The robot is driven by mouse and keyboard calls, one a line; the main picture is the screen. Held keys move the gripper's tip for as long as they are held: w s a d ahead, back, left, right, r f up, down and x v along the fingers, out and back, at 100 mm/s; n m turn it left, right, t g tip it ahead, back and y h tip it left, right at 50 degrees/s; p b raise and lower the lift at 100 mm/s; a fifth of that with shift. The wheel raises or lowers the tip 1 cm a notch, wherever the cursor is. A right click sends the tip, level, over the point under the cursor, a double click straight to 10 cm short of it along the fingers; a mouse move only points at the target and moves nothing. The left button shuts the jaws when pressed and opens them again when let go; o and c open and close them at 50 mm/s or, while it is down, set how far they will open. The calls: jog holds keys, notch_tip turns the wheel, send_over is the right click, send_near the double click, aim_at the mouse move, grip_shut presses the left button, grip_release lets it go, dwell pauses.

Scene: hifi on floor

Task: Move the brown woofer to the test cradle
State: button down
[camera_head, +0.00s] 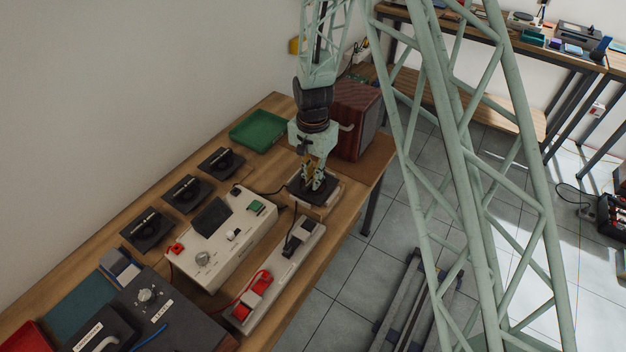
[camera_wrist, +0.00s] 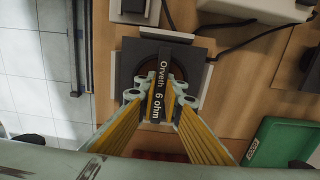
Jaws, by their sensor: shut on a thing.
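The woofer (camera_head: 329,188) has a square black frame and a black bar handle marked "Orveth 6 ohm". In the wrist view its frame (camera_wrist: 128,70) shows a dark brown cone partly hidden under the bar. My gripper (camera_head: 315,181) points down and is shut on the bar; the yellow-lined fingers (camera_wrist: 161,100) press it from both sides. The woofer is over a pale wooden stand (camera_head: 318,209), probably the test cradle, near the table's front edge. I cannot tell whether the frame rests on it or hovers just above.
Several black units with bar handles, one here (camera_head: 187,193), line the wall side. A cream tester (camera_head: 227,240) and a connector strip (camera_head: 283,268) stand left of the stand. A green tray (camera_head: 258,131) and a red-brown speaker cabinet (camera_head: 358,120) are behind. Cables run close to the stand.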

jog(key=shift+f, duration=0.35)
dwell(0.4)
jog(key=c, duration=2.7)
grip_release()
jog(key=shift+r, duration=0.1)
jog(key=shift+r, duration=5.9)
jog(key=shift+r+p, duration=1.7)
jog(key=shift+r, duration=2.3)
